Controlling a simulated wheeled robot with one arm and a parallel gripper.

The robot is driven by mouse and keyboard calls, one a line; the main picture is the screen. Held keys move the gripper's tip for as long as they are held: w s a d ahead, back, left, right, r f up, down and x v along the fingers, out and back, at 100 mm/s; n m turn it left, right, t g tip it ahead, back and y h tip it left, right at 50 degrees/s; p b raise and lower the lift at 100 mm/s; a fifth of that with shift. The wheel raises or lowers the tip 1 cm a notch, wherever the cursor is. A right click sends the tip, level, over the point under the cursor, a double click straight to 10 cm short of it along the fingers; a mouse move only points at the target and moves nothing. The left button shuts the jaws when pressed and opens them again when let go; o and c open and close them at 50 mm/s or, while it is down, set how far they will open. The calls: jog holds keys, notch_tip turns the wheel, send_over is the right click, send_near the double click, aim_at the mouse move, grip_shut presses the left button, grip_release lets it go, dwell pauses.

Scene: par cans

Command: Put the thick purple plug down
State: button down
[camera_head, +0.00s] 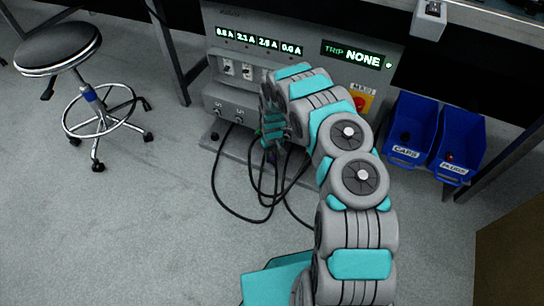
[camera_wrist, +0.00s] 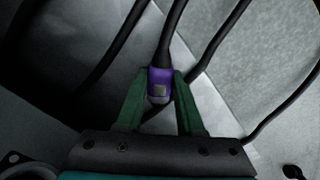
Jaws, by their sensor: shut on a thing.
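The thick purple plug (camera_wrist: 160,84) is between the two green fingers of my gripper (camera_wrist: 160,100) in the wrist view. A thick black cable runs up from the plug. My gripper is shut on it. In the head view my gripper (camera_head: 272,138) is in front of the lower part of the grey power unit, and my arm covers part of that unit. A small purple patch of the plug (camera_head: 272,156) shows just below the fingers there. Whether the plug touches anything below it cannot be told.
The grey power unit (camera_head: 232,60) has lit readouts, and its panel says "TRIP NONE". Black cables (camera_head: 246,213) loop on the floor before it. Blue bins labelled CAPS (camera_head: 405,154) and PLUGS (camera_head: 454,169) stand to the right. A stool (camera_head: 58,48) stands left. Floor at front left is clear.

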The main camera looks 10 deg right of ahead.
jog(key=shift+f, duration=0.15)
jog(key=c, duration=0.5)
grip_release()
jog(key=shift+c, duration=0.2)
notch_tip(320, 180, up, 12)
notch_tip(320, 180, up, 14)
jog(key=m, duration=0.1)
send_over(272, 156)
jog(key=s+d, duration=0.3)
jog(key=s, duration=0.3)
jog(key=s+r, duration=1.1)
jog(key=r, duration=0.1)
jog(key=s+r, duration=0.3)
jog(key=s, duration=0.6)
jog(key=s+a+r+g, duration=0.1)
jog(key=s+r, duration=0.2)
jog(key=s, duration=0.7)
jog(key=s+a+r+g, duration=0.1)
jog(key=s+r, duration=0.2)
jog(key=s, duration=0.6)
jog(key=shift+s+a+r+m+p, duration=0.15)
jog(key=shift+a+r+m+p, duration=0.05)
jog(key=shift+r+m+p, duration=0.2)
